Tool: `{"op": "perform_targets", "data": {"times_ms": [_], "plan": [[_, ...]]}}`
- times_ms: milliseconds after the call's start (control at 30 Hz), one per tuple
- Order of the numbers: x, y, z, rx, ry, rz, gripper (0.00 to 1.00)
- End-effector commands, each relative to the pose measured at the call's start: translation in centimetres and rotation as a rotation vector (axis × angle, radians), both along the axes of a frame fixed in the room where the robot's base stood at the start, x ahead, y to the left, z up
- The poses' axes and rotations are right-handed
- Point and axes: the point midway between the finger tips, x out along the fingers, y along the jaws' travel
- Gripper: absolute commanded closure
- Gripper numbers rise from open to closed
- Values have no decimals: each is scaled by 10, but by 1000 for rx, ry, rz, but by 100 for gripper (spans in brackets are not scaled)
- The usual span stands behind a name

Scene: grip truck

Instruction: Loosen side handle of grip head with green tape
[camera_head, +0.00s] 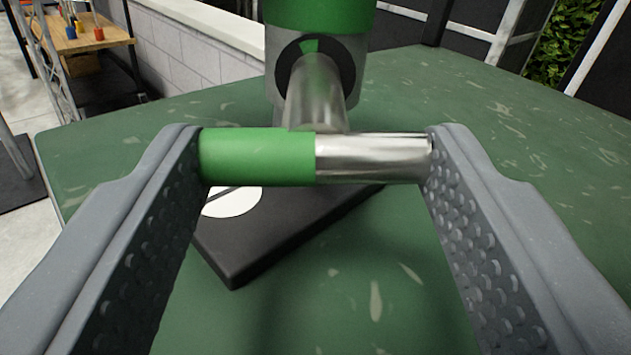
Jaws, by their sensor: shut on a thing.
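The grip head (314,72) stands in the upper middle of the view, a metal body with a green taped band (318,17) at its top. Its side handle (372,158) is a horizontal metal T-bar on a short round shaft, with green tape (257,157) over its left half. My gripper (315,160) is shut on the side handle, one grey dimpled finger against each end of the bar. The bar lies level across the gap. The top of the grip head is cut off by the frame edge.
A black flat base (290,235) with a white round mark lies below the handle on a green speckled table (520,130). A wooden cart (85,40) with small coloured items stands at the far left by a pale block wall. The table right of the head is clear.

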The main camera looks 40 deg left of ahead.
Motion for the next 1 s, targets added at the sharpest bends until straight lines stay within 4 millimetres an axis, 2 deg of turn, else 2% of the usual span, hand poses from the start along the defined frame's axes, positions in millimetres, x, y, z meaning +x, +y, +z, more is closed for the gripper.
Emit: {"op": "perform_targets", "data": {"times_ms": [267, 633, 667, 700, 733, 1000], "plan": [[0, 0, 1, -153, -141, -1, 69], [0, 1, 1, -170, -157, -1, 69], [0, 1, 1, -170, -157, -1, 38], [0, 1, 1, -170, -157, -1, 26], [0, 1, 1, -170, -157, -1, 24], [-1, 0, 1, -170, -155, -2, 24]]}}
